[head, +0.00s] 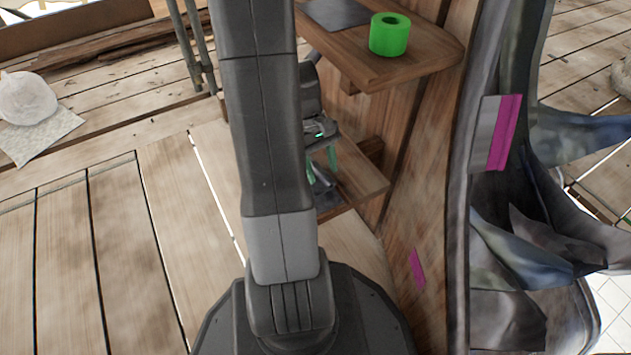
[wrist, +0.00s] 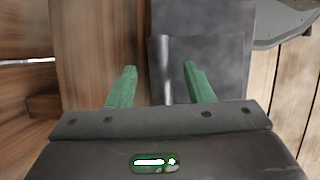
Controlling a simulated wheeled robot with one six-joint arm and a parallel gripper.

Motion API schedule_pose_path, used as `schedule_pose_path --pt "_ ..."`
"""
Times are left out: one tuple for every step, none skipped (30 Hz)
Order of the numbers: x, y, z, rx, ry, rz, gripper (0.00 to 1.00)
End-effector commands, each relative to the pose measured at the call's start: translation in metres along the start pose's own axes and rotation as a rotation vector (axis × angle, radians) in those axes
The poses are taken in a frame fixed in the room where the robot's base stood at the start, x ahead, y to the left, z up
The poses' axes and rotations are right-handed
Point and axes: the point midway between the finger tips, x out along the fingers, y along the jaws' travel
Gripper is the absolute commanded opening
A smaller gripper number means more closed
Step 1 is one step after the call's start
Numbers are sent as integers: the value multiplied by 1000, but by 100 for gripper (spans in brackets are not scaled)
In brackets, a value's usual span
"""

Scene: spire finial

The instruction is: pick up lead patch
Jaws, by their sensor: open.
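A flat grey sheet, which looks like the lead patch (wrist: 218,62), lies on a wooden surface in the wrist view, with a lighter ridge or fold near its left edge. In the head view part of it (head: 327,199) shows on the lower wooden shelf, mostly hidden by my arm. My gripper (wrist: 160,70) is open, with its green fingers over the sheet's left part. The left finger is over bare wood and the right finger is over the grey sheet. In the head view my gripper (head: 322,175) points down at the lower shelf. I cannot tell whether the fingers touch the sheet.
The upper shelf (head: 400,62) holds a green tape roll (head: 389,36) and another grey sheet (head: 336,12). A post with magenta tape (head: 505,132) and draped grey cloth (head: 545,235) stand at right. A white bag (head: 27,97) lies left. The left plank floor is mostly clear.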

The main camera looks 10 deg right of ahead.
Motion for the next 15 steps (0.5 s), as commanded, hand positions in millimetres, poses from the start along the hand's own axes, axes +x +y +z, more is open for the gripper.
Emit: schedule_pose_path --pt "0 0 0 0 0 0 47" --pt "-1 0 0 0 0 0 47" --pt "-1 0 0 0 0 0 47" --pt "-1 0 0 0 0 0 47" --pt "-1 0 0 0 0 0 43" --pt "-1 0 0 0 0 0 36" --pt "-1 0 0 0 0 0 30" --pt "-1 0 0 0 0 0 24" --pt "-1 0 0 0 0 0 16" --pt "-1 0 0 0 0 0 10" --pt "-1 0 0 0 0 0 4" --pt "-1 0 0 0 0 0 0" --pt "-1 0 0 0 0 0 0" --pt "-1 0 0 0 0 0 0" --pt "-1 0 0 0 0 0 0"
